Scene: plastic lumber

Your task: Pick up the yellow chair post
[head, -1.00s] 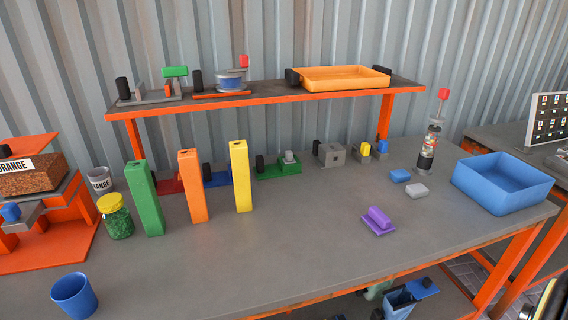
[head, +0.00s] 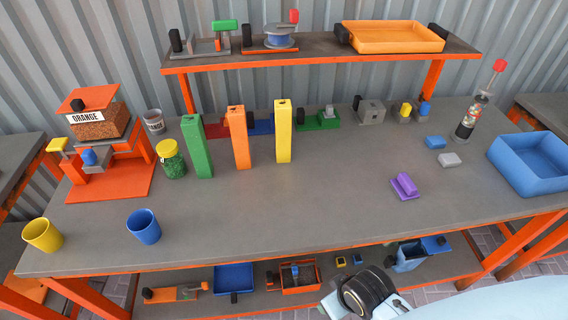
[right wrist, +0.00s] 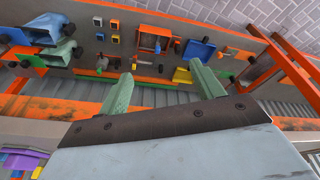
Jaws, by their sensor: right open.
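The yellow chair post (head: 283,132) stands upright on the grey workbench. It is to the right of an orange post (head: 238,138) and a green post (head: 197,148), with clear gaps between them. My right gripper (right wrist: 160,70) shows in the right wrist view with its two pale green fingers wide apart and nothing between them. It faces the lower shelf and floor, away from the posts. Part of my right arm shows at the bottom of the head view, well below the yellow post. My left gripper is in neither view.
A purple block (head: 404,186) and a blue bin (head: 530,165) are to the right. Blue (head: 143,226) and yellow (head: 42,235) cups stand at the front left. A raised shelf (head: 320,57) runs behind the posts. The bench in front of them is clear.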

